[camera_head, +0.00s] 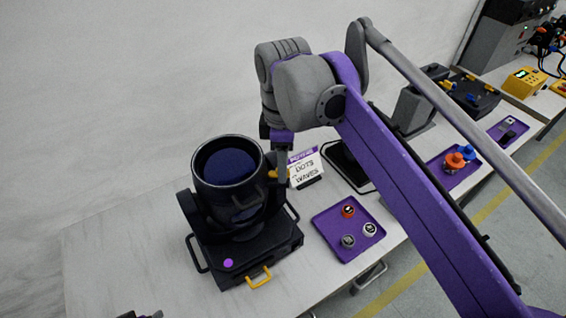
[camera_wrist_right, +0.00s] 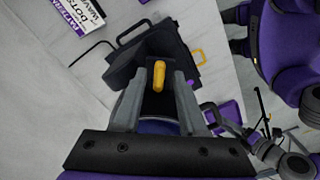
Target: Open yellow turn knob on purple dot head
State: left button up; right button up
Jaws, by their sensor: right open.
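The black light head (camera_head: 228,190) stands on its base on the white table, its round lens tilted up. A purple dot (camera_head: 228,262) marks the base front, beside a yellow handle (camera_head: 260,277). The yellow turn knob (camera_head: 272,174) is on the head's right side. My right gripper (camera_head: 280,165) is at that side, its fingers partly hidden. In the right wrist view the open right gripper (camera_wrist_right: 158,88) has the yellow knob (camera_wrist_right: 159,75) showing between its fingers; contact cannot be told. A small dark piece at the bottom left edge may be my left gripper (camera_head: 140,314).
A white sign (camera_head: 305,168) stands behind, right of the head. A purple tray (camera_head: 335,240) with three small round items lies to the right. Farther right are another purple tray (camera_head: 437,170) and dark equipment. The table's left part is clear.

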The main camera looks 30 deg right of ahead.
grip_shut()
pick_arm(q)
jog(key=shift+r, duration=0.15)
pick_arm(e)
jog(key=shift+m, duration=0.5)
jog(key=m+p, duration=0.1)
jog(key=m, duration=0.2)
jog(key=shift+m, duration=0.4)
jog(key=m, duration=0.4)
jog(key=shift+p, duration=0.4)
jog(key=m, duration=0.5)
pick_arm(q)
jog(key=shift+w+r+p, duration=0.2)
jog(key=shift+w+r, duration=0.15)
jog(key=shift+r, duration=0.5)
jog(key=shift+w+r+p, duration=0.2)
jog(key=shift+w+r, duration=0.15)
jog(key=shift+r, duration=0.45)
pick_arm(e)
jog(key=shift+m, duration=2.3)
